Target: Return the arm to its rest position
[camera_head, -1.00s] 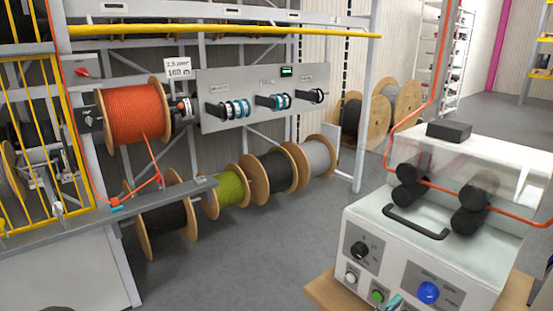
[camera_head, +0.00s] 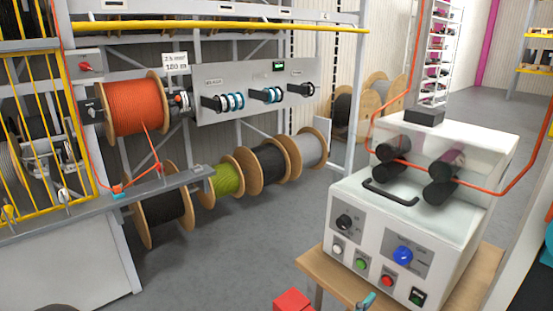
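No arm shows clearly in the head view. A small teal tip (camera_head: 366,302) pokes up at the bottom edge, in front of the white machine's wooden table. It may be the end of my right gripper, but too little shows to tell whether it is open or holding anything. My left gripper is out of view. The white machine (camera_head: 345,265) with black rollers, a black handle and several coloured buttons stands on the table (camera_head: 312,265). An orange cable (camera_head: 520,175) runs through its rollers.
An orange cable reel (camera_head: 137,108) hangs on the rack at the left. Several more reels, including a green one (camera_head: 228,177), stand below. A red object (camera_head: 292,301) shows at the bottom edge. Grey floor (camera_head: 245,240) lies clear between the rack and the table.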

